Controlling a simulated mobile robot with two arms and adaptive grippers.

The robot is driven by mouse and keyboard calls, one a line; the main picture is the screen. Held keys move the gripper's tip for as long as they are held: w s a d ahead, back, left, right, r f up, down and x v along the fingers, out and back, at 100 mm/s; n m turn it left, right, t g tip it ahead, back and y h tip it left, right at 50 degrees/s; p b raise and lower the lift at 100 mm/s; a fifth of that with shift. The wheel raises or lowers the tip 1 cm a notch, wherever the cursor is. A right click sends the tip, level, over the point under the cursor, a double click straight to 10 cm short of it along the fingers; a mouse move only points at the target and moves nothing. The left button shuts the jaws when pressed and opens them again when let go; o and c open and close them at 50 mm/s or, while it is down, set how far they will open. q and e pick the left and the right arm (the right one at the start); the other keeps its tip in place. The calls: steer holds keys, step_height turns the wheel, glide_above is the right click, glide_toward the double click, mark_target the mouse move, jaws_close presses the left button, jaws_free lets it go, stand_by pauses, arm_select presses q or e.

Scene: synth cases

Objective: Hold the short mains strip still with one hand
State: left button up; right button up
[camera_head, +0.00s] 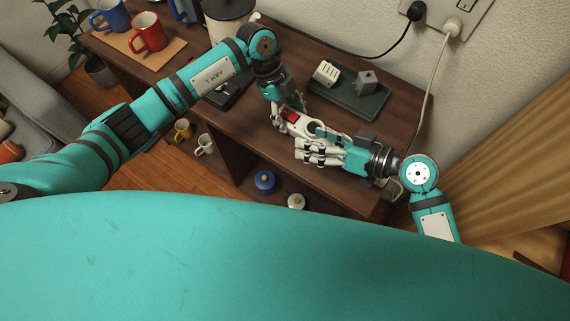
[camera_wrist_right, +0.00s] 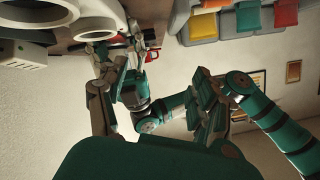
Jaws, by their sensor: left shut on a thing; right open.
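The short white mains strip (camera_head: 290,117), with a red part at its left end, is on the dark wooden top. My left gripper (camera_head: 279,114) comes down at that end and is shut on it. My right gripper (camera_head: 303,148) is open beside the strip, its fingers pointing left; they and the hand hide part of the strip. In the right wrist view my left gripper (camera_wrist_right: 112,72) shows near a small red part. Whether the right fingers touch the strip cannot be told.
A dark tray (camera_head: 345,103) behind holds a white block (camera_head: 327,72) and a grey block (camera_head: 367,82). A black plug (camera_head: 417,11) and a white plug (camera_head: 452,27) sit in the wall sockets. The white cable (camera_head: 433,85) hangs at the right. Mugs (camera_head: 148,33) stand at the back left.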

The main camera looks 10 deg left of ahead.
steer(key=s+a+f+m+g, duration=0.1)
steer(key=s+a+f+m, duration=0.2)
steer(key=s+a+f, duration=0.1)
steer(key=shift+s+a, duration=0.8)
arm_select(q)
steer(key=o, duration=1.4)
steer(key=shift+c, duration=0.2)
steer(key=v, duration=1.2)
steer(key=shift+w+a, duration=0.1)
